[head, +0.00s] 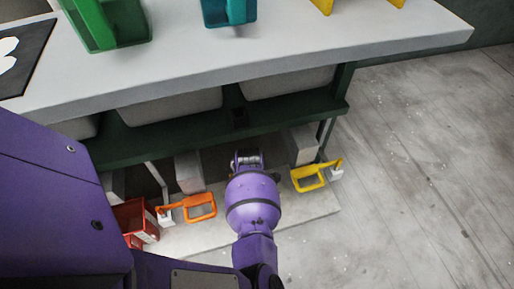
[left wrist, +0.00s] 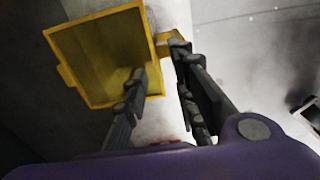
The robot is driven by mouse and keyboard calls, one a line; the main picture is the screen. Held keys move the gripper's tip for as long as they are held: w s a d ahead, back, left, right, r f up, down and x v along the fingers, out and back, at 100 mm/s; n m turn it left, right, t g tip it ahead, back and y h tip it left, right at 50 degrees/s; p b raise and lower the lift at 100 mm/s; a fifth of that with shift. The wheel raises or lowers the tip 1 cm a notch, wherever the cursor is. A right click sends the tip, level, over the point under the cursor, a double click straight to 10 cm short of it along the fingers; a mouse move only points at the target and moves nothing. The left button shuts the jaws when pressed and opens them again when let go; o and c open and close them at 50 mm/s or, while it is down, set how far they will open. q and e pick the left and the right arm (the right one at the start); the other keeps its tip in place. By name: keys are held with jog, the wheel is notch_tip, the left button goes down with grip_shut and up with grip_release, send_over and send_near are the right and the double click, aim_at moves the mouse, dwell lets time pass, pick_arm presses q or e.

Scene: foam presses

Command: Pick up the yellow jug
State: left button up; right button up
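The yellow jug (left wrist: 97,55) fills the upper left of the left wrist view, its open mouth towards the camera. Its handle (left wrist: 172,44) sticks out at the right side. My left gripper (left wrist: 158,62) is open. One finger overlaps the jug's lower right wall and the other is beside the handle, with the handle between their tips. I cannot tell whether either finger touches. In the head view my left gripper (head: 247,160) reaches low at the bench's front edge, its fingers hidden. My right gripper is not in view.
A grey bench top (head: 270,55) with a dark green lower frame (head: 230,128) spans above the gripper. Green (head: 108,28) and teal (head: 228,14) containers stand on it. Right floor is clear.

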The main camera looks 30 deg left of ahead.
pick_arm(q)
jog(key=shift+w+d+f+b, duration=0.15)
jog(key=shift+w+f, duration=0.15)
jog(key=shift+f, duration=0.15)
jog(key=shift+w+f+b, duration=0.15)
jog(key=shift+w+f, duration=0.15)
jog(key=shift+f, duration=0.15)
jog(key=shift+s+f+b, duration=0.2)
jog(key=shift+f+b, duration=0.5)
jog(key=shift+f, duration=0.45)
notch_tip(320, 180, down, 8)
jog(key=b, duration=0.5)
jog(key=shift+w+f, duration=0.1)
jog(key=shift+f, duration=0.1)
jog(key=shift+f+b, duration=0.25)
jog(key=shift+b, duration=0.05)
jog(key=shift+r, duration=0.15)
grip_shut()
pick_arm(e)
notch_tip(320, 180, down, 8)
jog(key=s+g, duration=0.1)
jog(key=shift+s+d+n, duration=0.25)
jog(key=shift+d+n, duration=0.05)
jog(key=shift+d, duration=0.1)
